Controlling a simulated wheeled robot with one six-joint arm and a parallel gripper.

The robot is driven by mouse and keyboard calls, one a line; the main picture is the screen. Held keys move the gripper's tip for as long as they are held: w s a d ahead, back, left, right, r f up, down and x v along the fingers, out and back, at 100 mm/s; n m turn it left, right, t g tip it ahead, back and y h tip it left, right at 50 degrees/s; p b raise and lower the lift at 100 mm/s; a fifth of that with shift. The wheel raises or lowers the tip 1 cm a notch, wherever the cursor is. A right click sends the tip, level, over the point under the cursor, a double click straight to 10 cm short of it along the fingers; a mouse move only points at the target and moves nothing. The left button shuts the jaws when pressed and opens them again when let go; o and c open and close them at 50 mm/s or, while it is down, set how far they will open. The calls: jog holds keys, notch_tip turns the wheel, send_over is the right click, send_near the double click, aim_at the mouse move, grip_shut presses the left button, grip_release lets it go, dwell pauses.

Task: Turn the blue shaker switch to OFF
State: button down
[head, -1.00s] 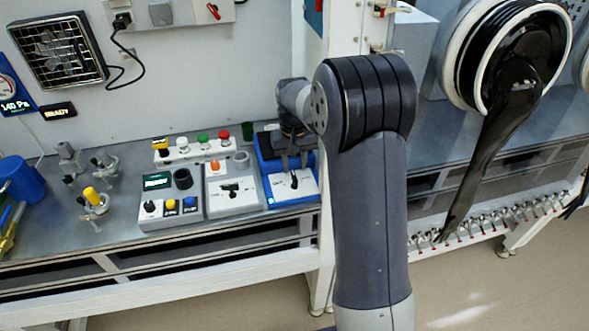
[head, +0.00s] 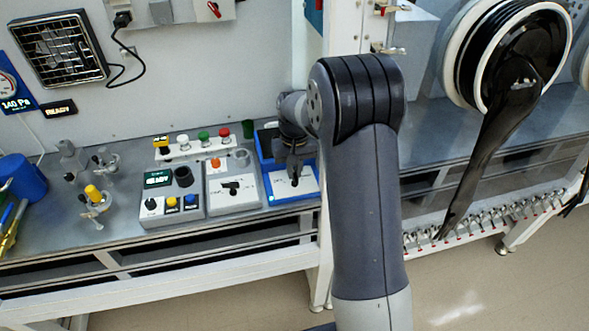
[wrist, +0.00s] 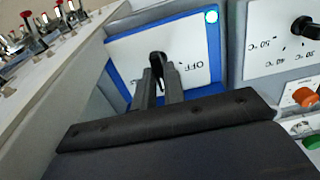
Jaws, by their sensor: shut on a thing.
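The blue shaker (head: 268,202) stands on the bench with a white front panel, partly hidden behind my arm in the head view. In the wrist view its blue frame (wrist: 119,82) surrounds the white panel (wrist: 128,48), with "OFF" lettering right of the black switch (wrist: 157,57). My gripper also shows at the shaker panel in the head view (head: 295,176).
A grey device (head: 233,200) with a black knob stands close left of the shaker, and another with a display (head: 157,178) is further left. A strip of coloured buttons (head: 190,148) lies behind. The bench's front edge is close.

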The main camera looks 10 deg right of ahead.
dwell(0.4)
jog(key=shift+n+b, duration=0.55)
jog(key=shift+n, duration=2.35)
jog(key=shift+r, duration=0.1)
jog(key=c, duration=1.5)
grip_release()
notch_tip(320, 180, up, 11)
jog(key=shift+f+b, duration=0.15)
jog(key=shift+b, duration=0.45)
